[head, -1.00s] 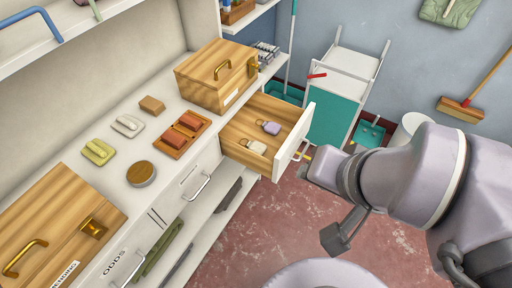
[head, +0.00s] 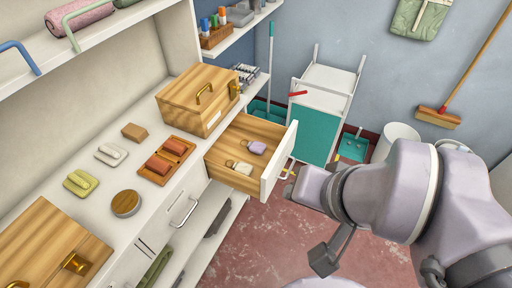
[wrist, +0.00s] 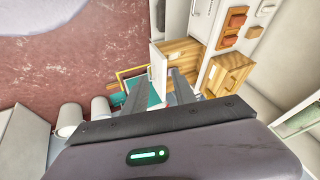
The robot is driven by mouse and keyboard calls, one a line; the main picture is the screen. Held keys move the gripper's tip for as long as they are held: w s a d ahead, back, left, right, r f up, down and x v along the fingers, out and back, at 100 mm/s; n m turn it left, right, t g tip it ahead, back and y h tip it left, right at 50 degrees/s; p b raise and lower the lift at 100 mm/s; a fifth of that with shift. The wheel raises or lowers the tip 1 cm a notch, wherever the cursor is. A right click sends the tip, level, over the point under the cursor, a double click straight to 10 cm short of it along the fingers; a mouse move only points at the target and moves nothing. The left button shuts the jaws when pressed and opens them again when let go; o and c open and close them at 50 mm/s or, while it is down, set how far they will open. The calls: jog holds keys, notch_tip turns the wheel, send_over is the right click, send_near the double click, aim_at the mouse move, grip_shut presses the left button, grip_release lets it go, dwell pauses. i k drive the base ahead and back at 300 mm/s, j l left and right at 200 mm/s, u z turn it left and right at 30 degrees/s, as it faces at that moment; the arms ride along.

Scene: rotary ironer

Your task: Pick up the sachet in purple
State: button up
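The purple sachet (head: 257,147) lies in the open wooden drawer (head: 222,151), toward its back right, with a small tag or loop at its left end. A cream sachet (head: 243,168) of similar shape lies beside it, nearer the drawer's front left. In the wrist view, my gripper (wrist: 162,80) shows two dark fingers spread apart with nothing between them. The drawer (wrist: 178,50) is beyond the fingers in that view, and I cannot make out the sachet there. In the head view my arm is right of the drawer front, and its fingers are mostly hidden.
The drawer's white front and handle (head: 285,166) stand between my arm and the sachets. A wooden box (head: 190,105) sits on the counter beside the drawer. A white cart with a teal panel (head: 313,132) stands behind. Red floor is open in front.

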aim_at(257, 147)
jog(key=i+l+u, duration=1.2)
jog(key=l+u, duration=0.2)
jog(key=l, duration=0.15)
